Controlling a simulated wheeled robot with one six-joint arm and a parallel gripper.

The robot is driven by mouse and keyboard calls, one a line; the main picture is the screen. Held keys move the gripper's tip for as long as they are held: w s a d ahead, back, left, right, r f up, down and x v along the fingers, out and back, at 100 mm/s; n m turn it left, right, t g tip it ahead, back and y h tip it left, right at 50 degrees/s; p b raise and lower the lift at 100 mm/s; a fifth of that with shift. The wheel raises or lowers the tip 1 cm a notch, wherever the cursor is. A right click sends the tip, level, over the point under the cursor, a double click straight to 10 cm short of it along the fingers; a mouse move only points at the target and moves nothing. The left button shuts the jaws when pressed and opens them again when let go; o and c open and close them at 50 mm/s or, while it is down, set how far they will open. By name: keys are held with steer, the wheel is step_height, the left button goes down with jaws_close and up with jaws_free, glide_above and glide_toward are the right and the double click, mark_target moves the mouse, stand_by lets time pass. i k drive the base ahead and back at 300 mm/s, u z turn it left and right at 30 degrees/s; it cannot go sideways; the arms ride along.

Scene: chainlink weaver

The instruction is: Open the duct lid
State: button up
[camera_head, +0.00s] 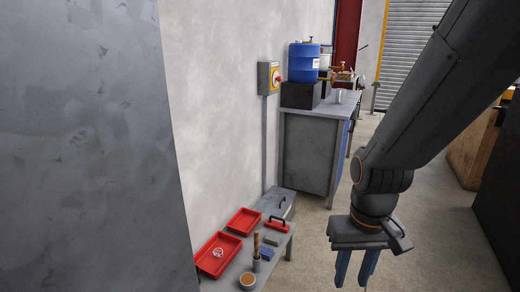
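A grey box with a flat lid (270,203) and a dark handle (283,203) stands low against the wall, below the grey conduit; I take this to be the duct lid. It looks closed. The bench in front hides part of its lower side. My gripper (356,268) hangs at the right, pointing down over the concrete floor. Its two blue fingers are apart with nothing between them. It is to the right of the lid in the picture and apart from it.
A low grey bench (268,268) holds two red trays (243,221) (212,262), a red item with a black handle (278,225), a brush (256,245) and a cup (247,281). Behind stands a workbench (308,155) with a blue drum (303,63). A grey panel (85,150) blocks the left.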

mark_target(275, 203)
steer(key=u, duration=0.05)
steer(key=i, duration=0.85)
steer(key=u, duration=0.15)
steer(key=k, duration=0.4)
steer(key=z, duration=0.9)
steer(key=i, duration=1.2)
steer(key=u, duration=0.65)
steer(key=i, duration=0.35)
steer(key=u, duration=0.35)
